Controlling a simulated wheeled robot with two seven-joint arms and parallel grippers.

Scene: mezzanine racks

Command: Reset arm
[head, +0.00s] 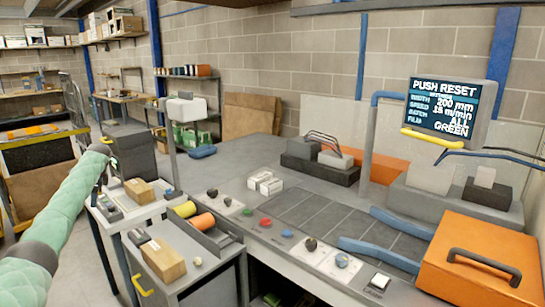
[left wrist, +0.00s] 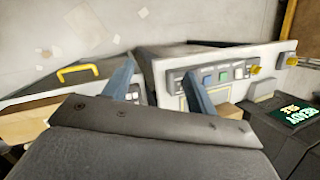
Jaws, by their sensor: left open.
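My left arm, in a pale green sleeve, comes in from the left in the head view. Its gripper (head: 110,166) is small and partly hidden there, above the grey carts. In the left wrist view the two blue-grey fingers of the left gripper (left wrist: 160,84) stand apart with nothing between them. Beyond them is a grey panel (left wrist: 237,72) with small coloured buttons and yellow knobs. My right gripper does not show. In the head view a screen (head: 440,108) reads "PUSH RESET". The bench front carries a red button (head: 265,222), a blue button (head: 287,233) and dark knobs.
A grey cart (head: 187,282) with a cardboard box (head: 162,260) stands at the front left. An orange cover (head: 480,262) with a black handle and blue guides (head: 400,222) fill the right. The grey bench top (head: 225,160) has clear room.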

